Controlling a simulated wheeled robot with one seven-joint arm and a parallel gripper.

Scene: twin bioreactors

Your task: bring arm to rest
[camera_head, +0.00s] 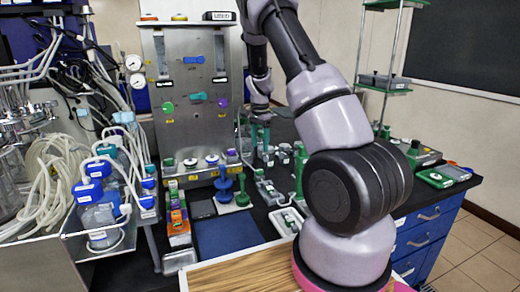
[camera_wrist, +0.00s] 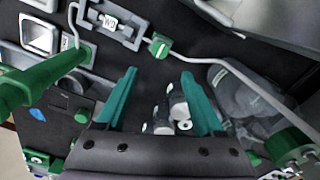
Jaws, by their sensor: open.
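My gripper shows in the head view (camera_head: 260,132) with teal fingers pointing down, above the black bench behind my arm. It also shows in the wrist view (camera_wrist: 159,80), where its two teal fingers stand apart with nothing held between them. My arm is raised and bent, rising from its base at the lower right and reaching back toward the bench. Small white cylindrical items (camera_wrist: 178,105) lie beyond the gap between the fingers in the wrist view; how far off they are I cannot tell.
A steel panel (camera_head: 188,120) with valves stands left of my gripper. Tubing and blue-capped bottles (camera_head: 95,190) crowd the left. A green-rimmed shelf rack (camera_head: 385,82) stands at the right. A blue mat (camera_head: 228,238) lies on the bench. In the wrist view, a green pipe (camera_wrist: 45,78) is at left.

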